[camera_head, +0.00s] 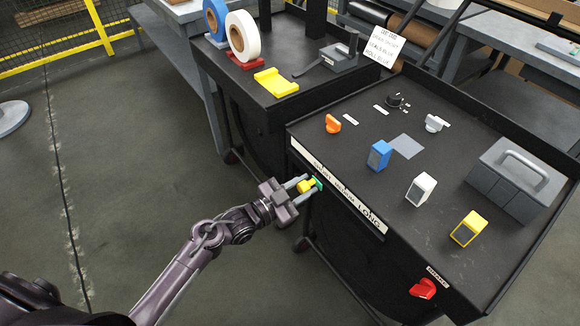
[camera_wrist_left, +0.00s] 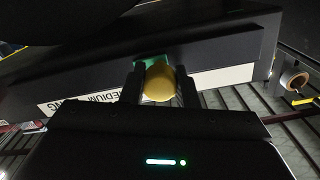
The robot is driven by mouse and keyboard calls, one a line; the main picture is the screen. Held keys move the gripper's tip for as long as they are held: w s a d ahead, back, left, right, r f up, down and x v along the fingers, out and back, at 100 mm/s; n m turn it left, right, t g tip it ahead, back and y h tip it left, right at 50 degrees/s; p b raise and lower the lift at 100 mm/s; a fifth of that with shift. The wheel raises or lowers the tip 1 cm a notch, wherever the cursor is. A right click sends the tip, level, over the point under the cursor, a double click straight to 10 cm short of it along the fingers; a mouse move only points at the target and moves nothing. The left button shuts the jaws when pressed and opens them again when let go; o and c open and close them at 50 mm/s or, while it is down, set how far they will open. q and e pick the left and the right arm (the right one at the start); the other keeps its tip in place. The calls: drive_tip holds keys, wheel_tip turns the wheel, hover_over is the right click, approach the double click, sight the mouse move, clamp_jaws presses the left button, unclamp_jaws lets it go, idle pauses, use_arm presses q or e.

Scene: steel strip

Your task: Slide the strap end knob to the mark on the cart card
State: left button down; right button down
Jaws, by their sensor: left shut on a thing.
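The strap end knob is a yellow knob (camera_head: 306,186) with a green base, on the front edge of the black cart. My left gripper (camera_head: 308,185) is shut on it, with one finger on each side. In the left wrist view the yellow knob (camera_wrist_left: 159,82) sits between the two fingers, the green part behind it. A white label strip (camera_head: 340,188) runs along the cart edge, with "LONG" readable at its right end and "MEDIUM" in the wrist view. The cart card (camera_head: 384,46) is a white printed sheet standing at the back; its text is too small to read surely.
The cart top holds an orange knob (camera_head: 333,124), a blue block (camera_head: 380,155), a white block (camera_head: 420,189), a yellow block (camera_head: 468,229) and a grey handled box (camera_head: 516,178). A red knob (camera_head: 423,288) is on the front. Open floor lies left.

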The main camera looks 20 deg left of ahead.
use_arm(q)
drive_tip(key=shift+s+d, duration=0.35)
drive_tip(key=shift+d, duration=0.1)
use_arm(e)
drive_tip(key=shift+s, duration=0.45)
use_arm(q)
drive_tip(key=c, duration=1.1)
unclamp_jaws()
drive_tip(key=shift+a, duration=0.1)
drive_tip(key=v, duration=0.7)
drive_tip(key=shift+s+a, duration=0.2)
drive_tip(key=shift+s, duration=0.1)
use_arm(e)
drive_tip(key=shift+w, duration=0.25)
drive_tip(key=shift+s, duration=0.15)
